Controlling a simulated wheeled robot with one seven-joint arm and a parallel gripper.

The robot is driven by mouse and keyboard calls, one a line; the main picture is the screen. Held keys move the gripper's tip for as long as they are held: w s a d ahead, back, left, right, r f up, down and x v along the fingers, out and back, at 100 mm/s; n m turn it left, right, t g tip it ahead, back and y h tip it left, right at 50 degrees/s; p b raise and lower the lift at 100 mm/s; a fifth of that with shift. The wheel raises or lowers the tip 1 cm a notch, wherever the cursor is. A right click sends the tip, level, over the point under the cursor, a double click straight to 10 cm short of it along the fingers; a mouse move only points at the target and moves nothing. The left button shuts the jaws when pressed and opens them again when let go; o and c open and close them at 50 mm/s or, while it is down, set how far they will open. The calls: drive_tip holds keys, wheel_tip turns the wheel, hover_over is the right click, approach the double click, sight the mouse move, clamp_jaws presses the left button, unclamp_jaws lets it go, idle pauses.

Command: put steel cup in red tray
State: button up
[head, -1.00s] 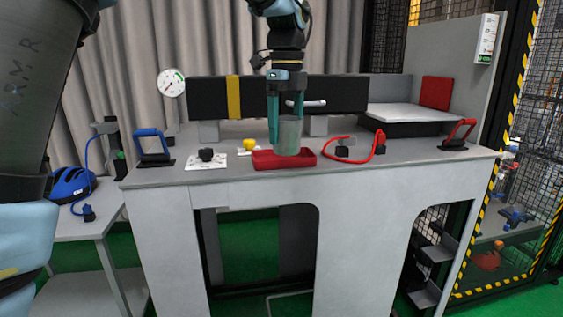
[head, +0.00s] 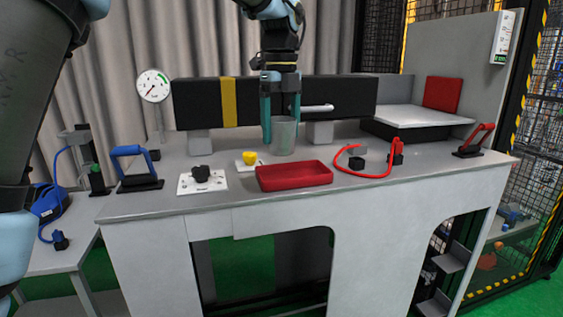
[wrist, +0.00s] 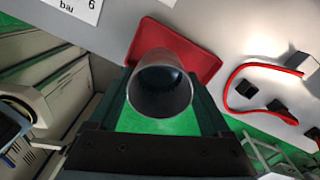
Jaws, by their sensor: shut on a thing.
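The steel cup (head: 285,140) is a grey, open-topped cylinder. My gripper (head: 282,126) points down with its teal fingers shut on the cup's sides. In the wrist view the cup (wrist: 160,88) sits upright between the fingers, its open mouth facing the camera, its inside dark. The red tray (head: 294,176) is a shallow rectangle near the table's front edge, and looks empty. In the head view the cup's bottom shows just above the tray's back rim. In the wrist view the cup overlaps the near part of the tray (wrist: 206,62). Its height above the tray is unclear.
A white card with a black knob (head: 202,173) and a yellow knob (head: 249,158) lie left of the tray. A red cable (head: 365,172) with black blocks lies to its right. A black beam with a yellow band (head: 229,102) stands behind. The table's front strip is clear.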

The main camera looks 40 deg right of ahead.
drive_tip(key=shift+f+p, duration=0.75)
drive_tip(key=shift+f, duration=2.65)
drive_tip(key=shift+f, duration=0.15)
drive_tip(key=o, duration=1.4)
drive_tip(key=shift+c, duration=0.2)
wheel_tip(320, 180, up, 12)
drive_tip(key=b, duration=0.2)
